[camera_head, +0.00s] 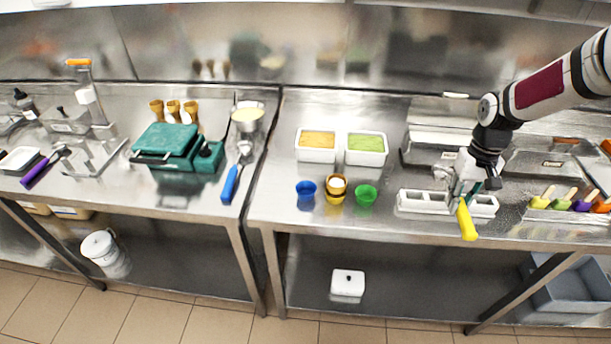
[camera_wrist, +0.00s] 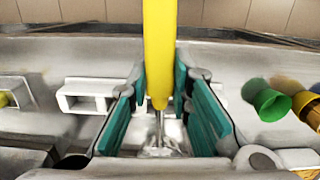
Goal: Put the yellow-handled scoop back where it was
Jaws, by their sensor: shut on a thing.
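The yellow-handled scoop (camera_head: 467,222) is in my gripper (camera_head: 470,188), over the white compartment holder (camera_head: 412,205) on the right counter. Its yellow handle points toward the counter's front edge. In the wrist view, the yellow handle (camera_wrist: 159,45) runs from the top edge to between the teal pads of my gripper (camera_wrist: 160,85), with the metal shank (camera_wrist: 159,125) below it. The scoop's head is hidden in the head view and unclear in the wrist view. Part of the white holder (camera_wrist: 85,88) shows left of the pads. I cannot tell whether scoop and holder touch.
Blue (camera_head: 306,190), yellow and green (camera_head: 366,194) cups stand left of the holder. Two white tubs (camera_head: 317,157) with orange and green contents are behind them. Several coloured-handled scoops (camera_head: 562,203) lie at right. A blue-handled scoop (camera_head: 230,184) lies on the left counter.

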